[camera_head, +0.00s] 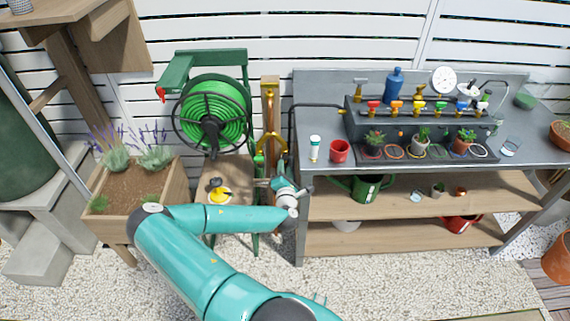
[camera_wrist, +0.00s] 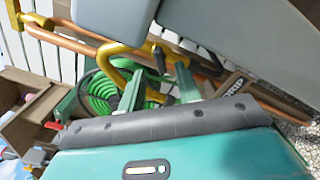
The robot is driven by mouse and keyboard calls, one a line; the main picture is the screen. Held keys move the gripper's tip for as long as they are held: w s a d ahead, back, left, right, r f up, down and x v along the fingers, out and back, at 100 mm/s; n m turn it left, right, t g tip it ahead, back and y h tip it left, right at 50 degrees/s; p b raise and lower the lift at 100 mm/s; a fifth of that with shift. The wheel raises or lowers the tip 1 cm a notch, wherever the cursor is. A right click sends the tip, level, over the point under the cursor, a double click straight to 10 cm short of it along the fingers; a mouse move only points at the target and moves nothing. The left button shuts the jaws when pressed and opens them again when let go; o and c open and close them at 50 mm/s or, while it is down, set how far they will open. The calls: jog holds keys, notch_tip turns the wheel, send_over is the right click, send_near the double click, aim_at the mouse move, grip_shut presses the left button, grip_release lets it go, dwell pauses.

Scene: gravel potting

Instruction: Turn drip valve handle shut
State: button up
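A row of small valves with coloured handles (camera_head: 418,106) stands on a dark manifold (camera_head: 350,122) on the bench. I cannot tell each handle's turn from here. A yellow bent fitting (camera_head: 270,142) is on the wooden post left of the bench; it shows large in the wrist view (camera_wrist: 118,52). My gripper (camera_head: 272,184) is below this fitting, in front of the post and left of the bench. In the wrist view my gripper (camera_wrist: 158,86) has its two fingers apart, with no object clearly held. The yellow fitting lies just beyond the fingers. Contact cannot be told.
A green hose reel (camera_head: 213,113) stands left of the post. A red cup (camera_head: 340,151) and a white tube (camera_head: 315,148) are near the bench's (camera_head: 305,118) left end. Small plants stand before the manifold. A lavender planter (camera_head: 130,190) is at the left.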

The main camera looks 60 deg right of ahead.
aim_at(285, 157)
jog(key=shift+x, duration=1.7)
grip_shut()
jog(key=shift+m, duration=3.7)
jog(key=shift+s, duration=0.1)
